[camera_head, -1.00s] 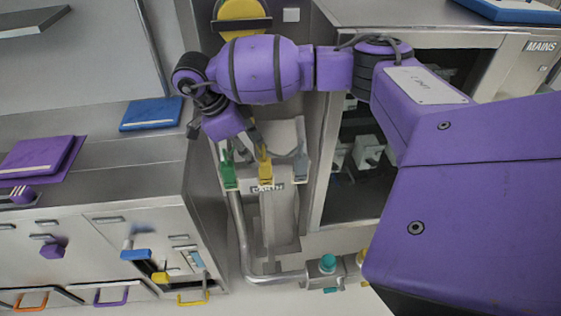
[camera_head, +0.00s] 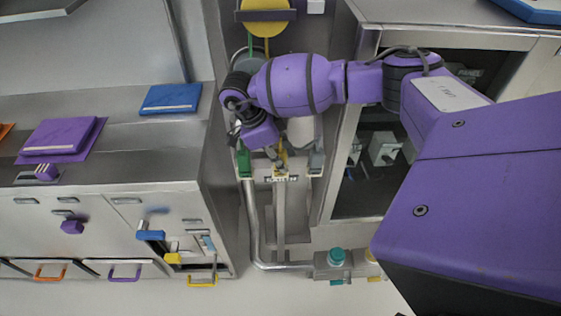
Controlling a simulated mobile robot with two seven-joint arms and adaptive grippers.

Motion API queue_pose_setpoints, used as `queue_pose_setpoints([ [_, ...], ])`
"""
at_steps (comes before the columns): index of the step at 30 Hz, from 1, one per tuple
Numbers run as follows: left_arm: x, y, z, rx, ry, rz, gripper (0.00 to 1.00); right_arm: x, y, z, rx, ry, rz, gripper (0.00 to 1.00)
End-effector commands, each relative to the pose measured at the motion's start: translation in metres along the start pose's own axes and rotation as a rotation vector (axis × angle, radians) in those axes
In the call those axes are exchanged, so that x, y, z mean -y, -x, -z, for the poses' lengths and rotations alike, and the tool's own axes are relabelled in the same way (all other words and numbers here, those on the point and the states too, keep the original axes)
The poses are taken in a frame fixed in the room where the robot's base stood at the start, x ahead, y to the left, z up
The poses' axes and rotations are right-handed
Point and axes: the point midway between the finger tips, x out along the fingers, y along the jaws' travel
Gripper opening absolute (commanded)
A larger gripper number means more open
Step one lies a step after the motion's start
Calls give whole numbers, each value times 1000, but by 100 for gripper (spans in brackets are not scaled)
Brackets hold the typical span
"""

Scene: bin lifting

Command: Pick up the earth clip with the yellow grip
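The earth clip with the yellow grip (camera_head: 282,172) hangs in the middle of a small rack with a label reading EARTH (camera_head: 281,179). A green clip (camera_head: 244,163) is to its left and a grey clip (camera_head: 316,160) to its right. My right gripper (camera_head: 274,156) reaches down from the upper left to the yellow clip, overlapping its upper part in the picture. Its fingers are small and partly hidden behind its purple body, so I cannot tell whether they touch or grip the clip. My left gripper is not in view.
A grey pipe (camera_head: 251,225) runs down beside the rack to a box with a teal knob (camera_head: 336,256). An open cabinet (camera_head: 345,195) is close on the right. A drawer counter (camera_head: 110,185) with blue and purple books is on the left.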

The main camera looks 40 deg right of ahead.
Motion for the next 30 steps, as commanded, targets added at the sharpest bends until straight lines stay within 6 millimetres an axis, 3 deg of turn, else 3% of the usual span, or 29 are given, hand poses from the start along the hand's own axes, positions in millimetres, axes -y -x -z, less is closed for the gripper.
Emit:
queue_pose_setpoints([
  [1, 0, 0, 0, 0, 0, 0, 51, 0, 0, 0, 0, 0, 0, 30],
  [8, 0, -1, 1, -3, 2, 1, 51, 0, 0, 0, 0, 0, 0, 0],
  [20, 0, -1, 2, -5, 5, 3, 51, 0, 5, 1, 1, 0, 1, 0],
  [27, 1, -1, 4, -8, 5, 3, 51, 1, 30, 12, 2, 0, 3, 0],
  [30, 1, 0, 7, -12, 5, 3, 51, -7, 41, 28, 0, -1, 4, 0],
])
